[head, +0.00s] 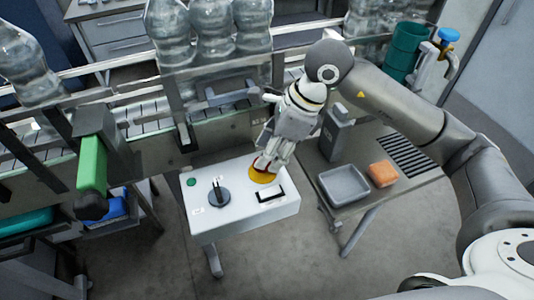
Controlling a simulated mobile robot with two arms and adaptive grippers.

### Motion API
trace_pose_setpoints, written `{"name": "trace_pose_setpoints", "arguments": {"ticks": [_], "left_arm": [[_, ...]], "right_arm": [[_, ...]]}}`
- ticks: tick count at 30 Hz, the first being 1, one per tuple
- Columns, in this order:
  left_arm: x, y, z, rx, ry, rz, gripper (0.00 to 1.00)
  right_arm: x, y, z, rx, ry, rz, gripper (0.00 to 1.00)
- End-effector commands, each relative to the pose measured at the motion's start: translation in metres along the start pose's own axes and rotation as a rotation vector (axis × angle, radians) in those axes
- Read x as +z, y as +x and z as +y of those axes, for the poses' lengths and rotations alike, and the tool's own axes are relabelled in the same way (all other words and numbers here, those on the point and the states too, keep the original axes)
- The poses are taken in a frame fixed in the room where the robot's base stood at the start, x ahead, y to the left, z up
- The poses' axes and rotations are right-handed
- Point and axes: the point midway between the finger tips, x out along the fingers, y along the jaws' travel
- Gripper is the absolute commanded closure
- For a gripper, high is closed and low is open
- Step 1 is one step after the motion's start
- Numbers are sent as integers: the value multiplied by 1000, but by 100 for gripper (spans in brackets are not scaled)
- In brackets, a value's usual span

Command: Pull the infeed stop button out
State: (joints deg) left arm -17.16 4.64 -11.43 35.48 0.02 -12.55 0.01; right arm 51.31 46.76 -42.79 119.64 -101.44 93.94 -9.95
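The infeed stop button shows as a small patch of red (262,162) above a yellow round base (262,176) on the white control box (212,214). My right gripper (267,164) comes down from above with its fingertips at the red button. The fingers hide most of the button. I cannot tell whether they are closed on it or only beside it, nor whether the button is in or out. My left gripper is not in view.
The box also carries a black rotary knob (219,196), a green button (191,182) and a black-framed slot (270,193). A conveyor with large clear bottles (215,30) runs behind. A side table at right holds a grey tray (344,185) and an orange sponge-like block (382,174).

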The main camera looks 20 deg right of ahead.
Motion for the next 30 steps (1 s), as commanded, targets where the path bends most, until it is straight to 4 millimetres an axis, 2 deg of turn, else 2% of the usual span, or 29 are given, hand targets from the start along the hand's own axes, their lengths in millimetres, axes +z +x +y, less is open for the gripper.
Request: {"name": "trace_pose_setpoints", "arguments": {"ticks": [6, 12, 18, 30], "left_arm": [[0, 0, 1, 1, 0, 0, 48], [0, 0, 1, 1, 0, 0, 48], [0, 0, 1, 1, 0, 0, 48], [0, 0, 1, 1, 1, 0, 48]], "right_arm": [[0, -50, -1, -7, 0, -1, 55], [1, -84, -1, -6, 0, -2, 55], [0, -98, 0, -3, -1, -1, 55], [0, -98, 0, -1, 0, -1, 55]]}}
